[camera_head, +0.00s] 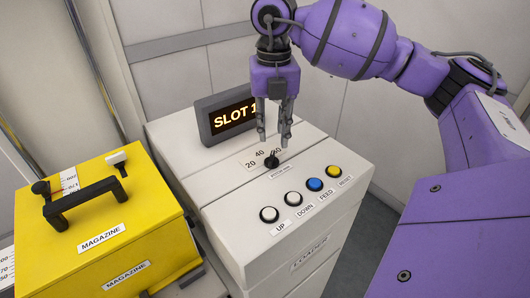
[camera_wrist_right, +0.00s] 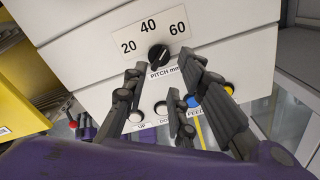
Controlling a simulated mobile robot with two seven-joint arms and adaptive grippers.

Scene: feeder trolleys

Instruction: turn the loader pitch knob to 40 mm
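The pitch knob (camera_head: 271,161) is small and black, on the sloped top of the white loader (camera_head: 330,165). In the wrist view the knob (camera_wrist_right: 158,56) sits below a white scale plate (camera_wrist_right: 149,36) marked 20, 40 and 60. Its pointer seems to lean right of 40, towards 60; the exact setting is hard to read. My right gripper (camera_head: 275,137) points down just above the knob. In the wrist view its dark fingers (camera_wrist_right: 164,72) are spread, with nothing between them, and appear apart from the knob.
A display (camera_head: 231,116) reading SLOT 1 stands behind the knob. A yellow magazine (camera_head: 150,225) with a black handle (camera_head: 85,200) stands at the left.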

